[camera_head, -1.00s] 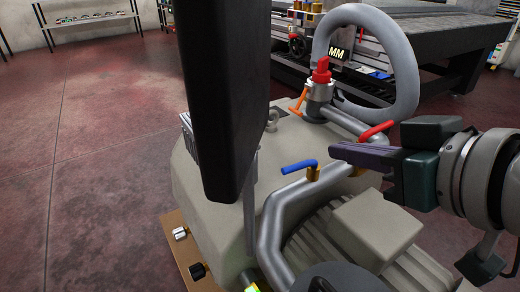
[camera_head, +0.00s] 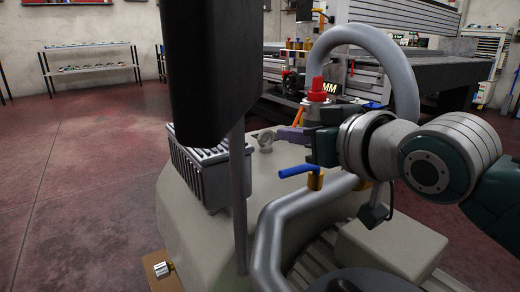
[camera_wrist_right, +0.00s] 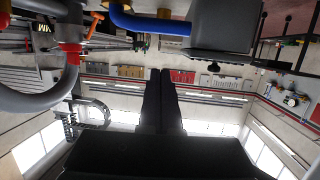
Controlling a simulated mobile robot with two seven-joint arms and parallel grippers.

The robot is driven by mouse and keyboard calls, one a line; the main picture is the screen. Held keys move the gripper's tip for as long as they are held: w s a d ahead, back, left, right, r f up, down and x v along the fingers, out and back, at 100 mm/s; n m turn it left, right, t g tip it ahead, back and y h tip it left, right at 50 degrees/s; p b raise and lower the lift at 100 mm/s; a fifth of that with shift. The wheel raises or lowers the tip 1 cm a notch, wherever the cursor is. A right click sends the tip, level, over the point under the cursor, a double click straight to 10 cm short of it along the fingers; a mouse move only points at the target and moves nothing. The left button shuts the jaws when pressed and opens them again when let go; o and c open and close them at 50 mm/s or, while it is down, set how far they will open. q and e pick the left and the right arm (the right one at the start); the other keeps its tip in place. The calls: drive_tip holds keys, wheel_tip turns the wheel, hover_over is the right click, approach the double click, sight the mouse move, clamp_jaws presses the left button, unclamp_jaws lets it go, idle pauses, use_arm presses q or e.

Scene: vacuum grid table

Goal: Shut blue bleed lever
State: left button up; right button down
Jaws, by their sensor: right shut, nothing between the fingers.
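The blue bleed lever (camera_head: 298,170) sits on a brass valve (camera_head: 315,181) on the grey pipe. Its handle points left in the head view. In the right wrist view the lever (camera_wrist_right: 150,22) shows near the top edge, apart from my fingertips. My right gripper (camera_head: 290,135) is shut and empty. It shows just above and behind the lever in the head view, its purple-grey fingers pointing left. Its dark fingers also show in the right wrist view (camera_wrist_right: 160,72). My left gripper is out of view.
A red-capped valve (camera_head: 317,90) with an orange lever (camera_head: 297,117) stands behind my right gripper, by a thick grey hose (camera_head: 400,75). A black panel (camera_head: 202,70) and a grey post (camera_head: 238,200) stand left of the lever. Open floor (camera_head: 80,200) lies further left.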

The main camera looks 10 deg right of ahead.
sight(296, 172)
drive_tip(key=f, duration=0.1)
drive_tip(key=s+f+b, duration=0.1)
drive_tip(key=shift+s+d+f, duration=0.1)
drive_tip(key=shift+f, duration=0.3)
drive_tip(key=shift+s+d+f, duration=0.1)
drive_tip(key=shift+s+f, duration=0.2)
drive_tip(key=p, duration=0.2)
drive_tip(key=shift+s+d+f+p, duration=0.1)
drive_tip(key=shift+s+d+p, duration=0.1)
drive_tip(key=shift+s+p, duration=0.15)
drive_tip(key=shift+s+f, duration=0.1)
drive_tip(key=shift+f, duration=0.2)
